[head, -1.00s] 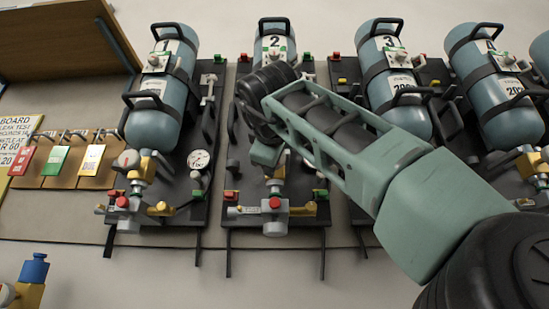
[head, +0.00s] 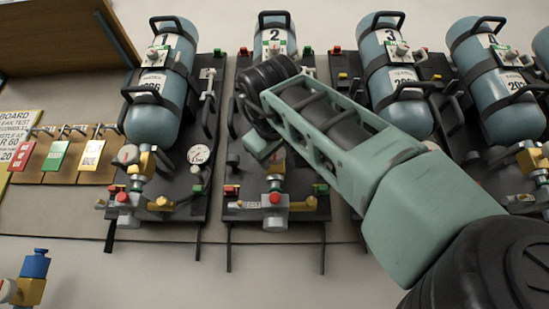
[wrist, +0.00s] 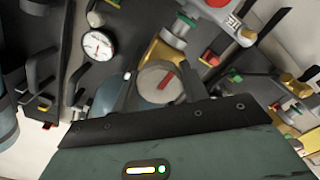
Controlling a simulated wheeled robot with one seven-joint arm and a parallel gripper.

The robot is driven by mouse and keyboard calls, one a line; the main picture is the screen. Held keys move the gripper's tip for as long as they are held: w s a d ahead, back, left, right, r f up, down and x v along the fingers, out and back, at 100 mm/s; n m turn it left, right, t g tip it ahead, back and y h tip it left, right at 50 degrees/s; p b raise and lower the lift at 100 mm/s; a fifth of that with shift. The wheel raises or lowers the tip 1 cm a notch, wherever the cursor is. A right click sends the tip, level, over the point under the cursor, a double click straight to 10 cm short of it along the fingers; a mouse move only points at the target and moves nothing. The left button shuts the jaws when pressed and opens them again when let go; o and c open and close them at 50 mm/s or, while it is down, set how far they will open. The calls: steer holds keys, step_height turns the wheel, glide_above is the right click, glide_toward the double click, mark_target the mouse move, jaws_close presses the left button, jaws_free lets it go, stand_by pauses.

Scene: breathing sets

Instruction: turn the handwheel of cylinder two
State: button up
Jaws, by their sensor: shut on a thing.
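Cylinder two (head: 272,28) is the blue bottle with a "2" label, mostly hidden behind my arm in the head view. Its handwheel (wrist: 155,84) shows in the wrist view as a round grey knob with a red mark, in front of a brass valve body (wrist: 165,52). My gripper (wrist: 158,88) is shut on this handwheel, with a dark finger on each side. In the head view my gripper (head: 264,148) is over the lower end of cylinder two's board, and it hides the handwheel there.
Cylinder one (head: 158,110) stands left and cylinder three (head: 400,105) right, each on its own dark board. A white-faced gauge (wrist: 98,45) is left of the handwheel. Below cylinder two is a manifold with a red knob (head: 275,197). Tags (head: 55,157) hang at far left.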

stand_by(0.3)
steer(key=o, duration=1)
steer(key=shift+s, duration=0.1)
steer(key=s+b, duration=0.4)
steer(key=s, duration=1.3)
steer(key=shift+a+b, duration=0.35)
steer(key=shift+a, duration=0.05)
steer(key=shift+s, duration=0.1)
